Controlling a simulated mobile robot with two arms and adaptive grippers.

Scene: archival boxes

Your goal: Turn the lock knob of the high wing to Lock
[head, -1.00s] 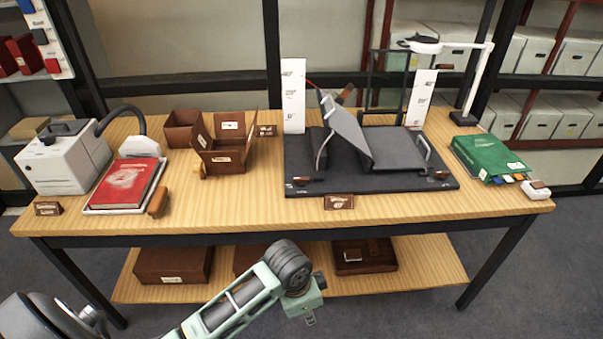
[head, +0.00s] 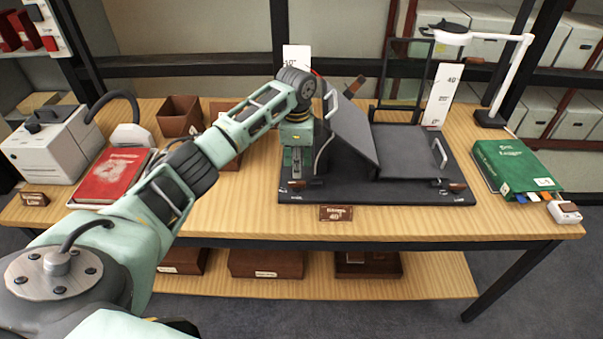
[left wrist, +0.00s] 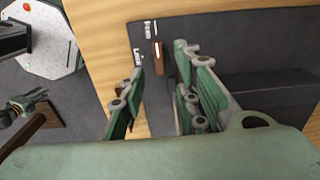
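The book cradle (head: 420,193) stands on the table. Its left wing (head: 352,130) is raised steeply; its right wing (head: 405,145) lies low. A brown lock knob (head: 316,182) sits at the cradle's front left, by small white marks; it also shows in the left wrist view (left wrist: 158,52). My left gripper (head: 297,178) points down over that corner, just left of the raised wing. In the left wrist view its fingers (left wrist: 160,70) are apart and empty, with the knob beyond their tips. Contact is not visible. A green claw-like part (left wrist: 30,102), possibly my right gripper, shows at the left edge.
A second brown knob (head: 456,186) is at the cradle's front right. A sign (head: 336,213) stands at the table's front edge. White scale cards (head: 442,95) and a lamp (head: 490,118) stand behind.

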